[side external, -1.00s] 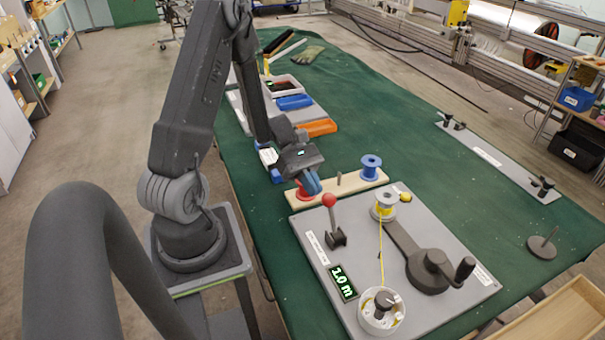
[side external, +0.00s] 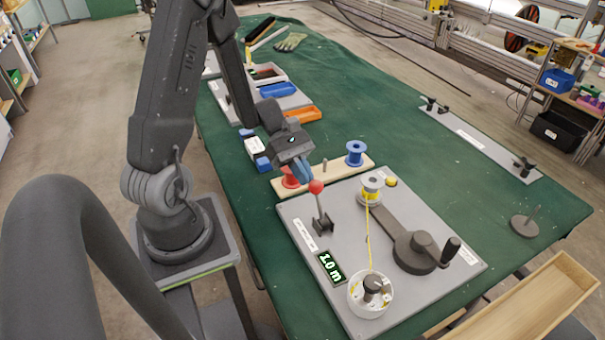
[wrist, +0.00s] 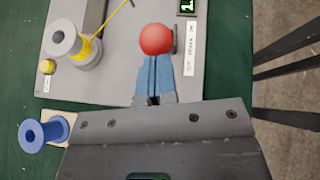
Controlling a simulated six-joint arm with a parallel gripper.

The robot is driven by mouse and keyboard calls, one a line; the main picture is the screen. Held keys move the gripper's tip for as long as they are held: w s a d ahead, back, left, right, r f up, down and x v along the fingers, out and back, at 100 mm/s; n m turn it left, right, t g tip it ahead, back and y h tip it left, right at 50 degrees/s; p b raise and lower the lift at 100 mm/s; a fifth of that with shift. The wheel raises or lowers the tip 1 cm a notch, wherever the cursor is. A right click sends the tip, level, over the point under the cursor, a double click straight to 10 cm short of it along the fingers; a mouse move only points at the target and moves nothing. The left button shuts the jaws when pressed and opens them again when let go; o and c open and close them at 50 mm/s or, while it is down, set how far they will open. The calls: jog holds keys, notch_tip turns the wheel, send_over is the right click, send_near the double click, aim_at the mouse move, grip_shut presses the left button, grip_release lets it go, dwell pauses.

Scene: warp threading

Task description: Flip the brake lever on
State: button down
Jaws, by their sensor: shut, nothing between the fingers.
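The brake lever stands on the grey board (side external: 425,205), with a red ball knob (side external: 316,187) on a thin stem and a dark base (side external: 322,225). It leans slightly toward my gripper. My gripper (side external: 306,178) has blue fingers that are shut and empty, tilted down just to the upper left of the knob. In the wrist view the fingertips (wrist: 156,60) come right up to the red knob (wrist: 156,38), which hides the lever's stem. I cannot tell if they touch it.
A wooden bar (side external: 335,175) with a blue spool (side external: 354,152) and a red spool lies behind the board. The board also bears a yellow spool (side external: 371,188), a dark crank (side external: 416,246), a white cup (side external: 370,299) and a small display (side external: 331,266).

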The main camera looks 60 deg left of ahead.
aim_at(314, 188)
jog(key=d+r+y, duration=0.2)
jog(key=shift+d+y, duration=0.4)
jog(key=shift+d+r+y, duration=0.2)
jog(key=shift+d+y, duration=0.5)
jog(key=shift+d+r+y, duration=0.15)
jog(key=shift+d+y, duration=0.3)
jog(key=shift+y, duration=0.15)
jog(key=y, duration=0.1)
jog(key=d+y, duration=0.1)
jog(key=shift+d+r+m+y, duration=0.15)
jog(key=shift+d+m+y, duration=0.15)
jog(key=shift+m+y, duration=0.1)
jog(key=shift+s+d+f+y, duration=0.1)
jog(key=shift+d+f+y, duration=0.05)
jog(key=shift+d+y, duration=0.85)
jog(key=shift+d+f+y, duration=0.1)
jog(key=shift+d+y, duration=0.5)
jog(key=shift+d, duration=0.7)
jog(key=shift+d, duration=0.1)
